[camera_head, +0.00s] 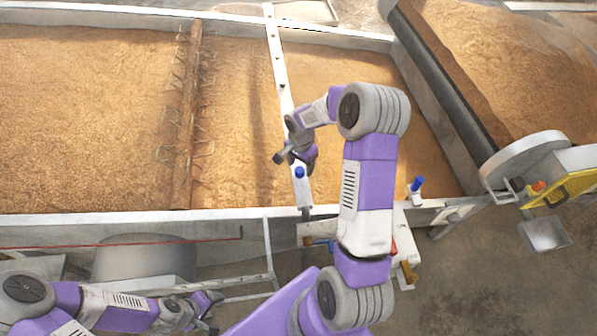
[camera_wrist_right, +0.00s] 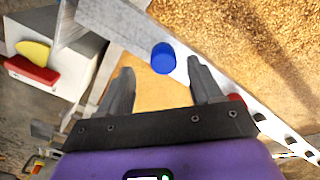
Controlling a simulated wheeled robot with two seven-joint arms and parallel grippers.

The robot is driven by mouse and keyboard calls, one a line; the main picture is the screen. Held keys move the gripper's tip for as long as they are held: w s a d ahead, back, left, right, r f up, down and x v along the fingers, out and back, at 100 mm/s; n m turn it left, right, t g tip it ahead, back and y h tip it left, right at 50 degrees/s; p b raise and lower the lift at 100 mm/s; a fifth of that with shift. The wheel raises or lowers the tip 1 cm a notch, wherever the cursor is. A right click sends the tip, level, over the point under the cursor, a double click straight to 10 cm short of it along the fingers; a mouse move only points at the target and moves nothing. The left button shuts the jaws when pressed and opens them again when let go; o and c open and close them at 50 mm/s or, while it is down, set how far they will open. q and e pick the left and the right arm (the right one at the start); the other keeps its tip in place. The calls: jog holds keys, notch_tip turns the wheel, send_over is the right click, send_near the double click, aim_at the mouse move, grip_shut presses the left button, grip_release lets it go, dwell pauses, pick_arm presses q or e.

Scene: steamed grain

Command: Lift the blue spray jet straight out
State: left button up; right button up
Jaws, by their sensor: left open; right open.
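A blue spray jet (camera_head: 299,172) stands at the near end of the white crossbar (camera_head: 279,72). A blue round cap (camera_wrist_right: 163,57) shows in the right wrist view, beside the bar and between the directions of my fingertips; I take it to be the same jet. My right gripper (camera_head: 296,157) is open just above and beside the jet in the head view. Its two fingers show apart and empty in the right wrist view (camera_wrist_right: 160,68), not touching the cap. My left gripper (camera_head: 208,303) is open at the lower left, far from the jet.
Another blue-topped piece (camera_head: 417,184) stands on the near rim to the right. A red piece (camera_wrist_right: 236,99) is on the bar beside my right finger. Grain (camera_head: 80,120) fills the bed behind. A rusty spiked shaft (camera_head: 187,120) crosses it. A yellow-edged machine (camera_head: 575,188) stands right.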

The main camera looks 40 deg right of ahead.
aim_at(300, 169)
jog(key=f, duration=0.4)
jog(key=shift+w, duration=0.2)
jog(key=c, duration=1.1)
